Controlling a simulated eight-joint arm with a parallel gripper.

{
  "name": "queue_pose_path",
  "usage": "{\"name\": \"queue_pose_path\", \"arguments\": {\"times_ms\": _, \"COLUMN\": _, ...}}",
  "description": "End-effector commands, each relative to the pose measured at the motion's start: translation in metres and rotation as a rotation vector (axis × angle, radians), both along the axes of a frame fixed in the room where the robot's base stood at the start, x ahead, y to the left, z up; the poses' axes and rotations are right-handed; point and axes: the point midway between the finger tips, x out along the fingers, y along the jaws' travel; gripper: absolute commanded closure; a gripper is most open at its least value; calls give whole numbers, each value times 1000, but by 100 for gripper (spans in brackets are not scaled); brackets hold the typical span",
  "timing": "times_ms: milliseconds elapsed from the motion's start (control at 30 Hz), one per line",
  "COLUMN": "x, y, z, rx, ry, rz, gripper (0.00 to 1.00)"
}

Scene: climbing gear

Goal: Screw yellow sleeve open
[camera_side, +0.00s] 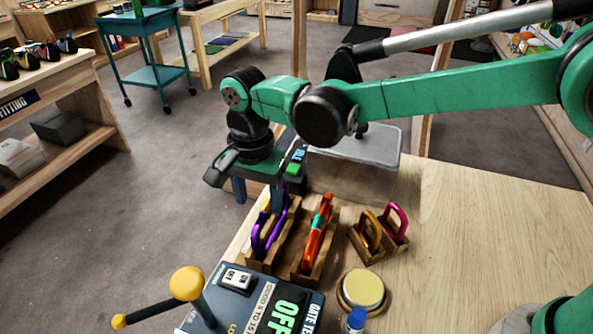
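A purple carabiner (270,236) stands upright in a wooden holder near the table's left edge. A small yellow part, apparently its sleeve (266,206), shows at its upper left, partly hidden. My gripper (258,204) points down over that carabiner. Its two dark blue-grey fingers are apart, with the left one outside the table edge and the right one close to the carabiner's top. I see nothing held between them. I cannot tell whether a finger touches the sleeve.
An orange carabiner (313,244) with a teal sleeve stands just right. Gold (371,230) and pink (398,218) carabiners share another holder. A clear bin (352,175) stands behind. A gate tester box (240,302) with a yellow-knobbed lever is in front. The table's right is clear.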

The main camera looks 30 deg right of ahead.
Motion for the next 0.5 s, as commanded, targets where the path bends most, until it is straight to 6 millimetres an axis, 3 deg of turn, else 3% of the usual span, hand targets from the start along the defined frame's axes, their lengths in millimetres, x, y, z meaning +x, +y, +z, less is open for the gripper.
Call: {"name": "queue_pose_path", "arguments": {"times_ms": 500, "x": 0, "y": 0, "z": -18, "rx": 1, "ry": -1, "rz": 0, "gripper": 42}}
